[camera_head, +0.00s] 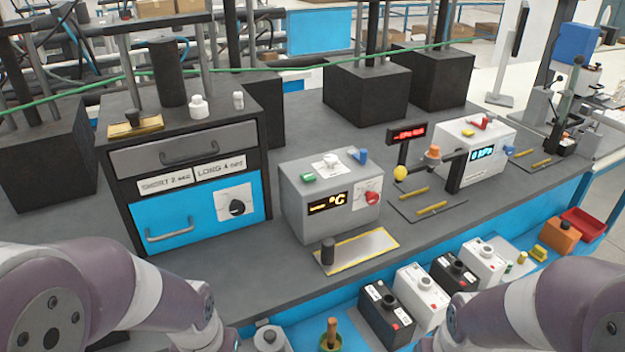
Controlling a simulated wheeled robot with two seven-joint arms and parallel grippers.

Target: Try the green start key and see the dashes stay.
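The green key (308,177) sits on the left part of the top of a grey box (305,220) in the middle of the bench. The box's dark display (328,203) shows small yellow dashes and °C. A white knob (330,161) and a blue part (359,156) are also on its top, and a red knob (372,198) is on its front. My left arm comes in at the lower left and my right arm at the lower right. Both grippers are out of view, and nothing of mine touches the box.
A yellow-edged plate (356,251) with a black cylinder (328,251) lies before the box. A drawer cabinet (190,180) stands left. A second box (474,150) reading 0 kPa and a red display (407,133) stand right. Batteries (422,296) line the front lower shelf.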

